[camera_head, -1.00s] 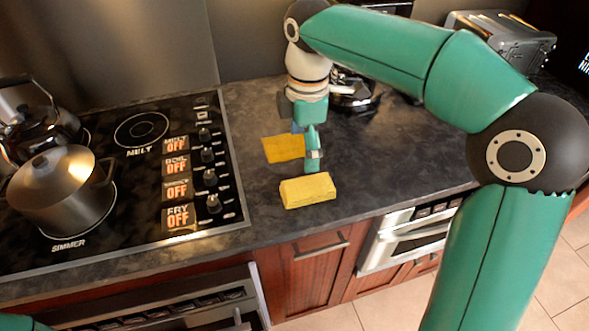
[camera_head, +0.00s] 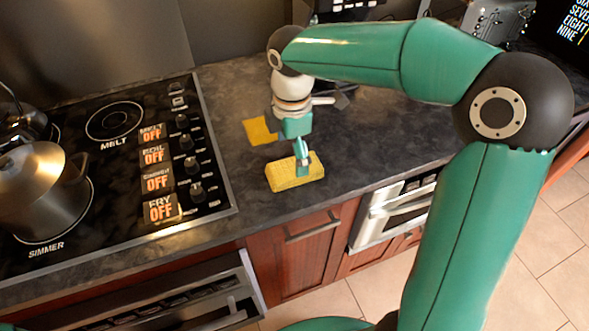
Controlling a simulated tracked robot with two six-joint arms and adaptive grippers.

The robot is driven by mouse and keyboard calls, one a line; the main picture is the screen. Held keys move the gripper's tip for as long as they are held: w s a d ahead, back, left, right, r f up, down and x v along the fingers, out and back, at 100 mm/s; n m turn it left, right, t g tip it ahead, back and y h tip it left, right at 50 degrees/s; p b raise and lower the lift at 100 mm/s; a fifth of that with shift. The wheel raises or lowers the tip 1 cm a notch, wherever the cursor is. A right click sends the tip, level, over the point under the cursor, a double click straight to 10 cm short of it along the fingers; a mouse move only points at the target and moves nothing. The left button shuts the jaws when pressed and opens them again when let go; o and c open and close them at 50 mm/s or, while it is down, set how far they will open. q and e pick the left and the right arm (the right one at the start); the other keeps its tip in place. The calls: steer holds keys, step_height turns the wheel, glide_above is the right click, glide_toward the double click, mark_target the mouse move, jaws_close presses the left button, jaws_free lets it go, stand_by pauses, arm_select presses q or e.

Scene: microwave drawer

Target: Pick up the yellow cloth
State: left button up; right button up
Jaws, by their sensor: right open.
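A flat, thin, darker-yellow cloth (camera_head: 259,130) lies on the dark countertop beside the stove. A thicker, pale yellow block (camera_head: 284,178), like a sponge or folded cloth, lies nearer the counter's front edge. My right gripper (camera_head: 303,172) points down with its fingertips at the pale block, in front of it in the picture. It is open; I cannot tell whether its fingers touch the block. The gripper hides part of the block's upper side. My left gripper is not in view.
The black stove (camera_head: 110,200) with knobs and a metal pot (camera_head: 42,190) is on the left. A grey toaster (camera_head: 497,20) stands at the back right. The counter's right part (camera_head: 385,150) is clear.

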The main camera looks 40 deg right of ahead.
mark_target(294, 166)
steer(key=shift+d+f, duration=0.15)
steer(key=shift+f, duration=1.15)
steer(key=shift+d+f, duration=0.1)
steer(key=shift+f, duration=1.15)
steer(key=c, duration=1.1)
steer(key=shift+c, duration=0.2)
steer(key=shift+r, duration=0.1)
step_height(294, 166, up, 20)
steer(key=p, duration=0.2)
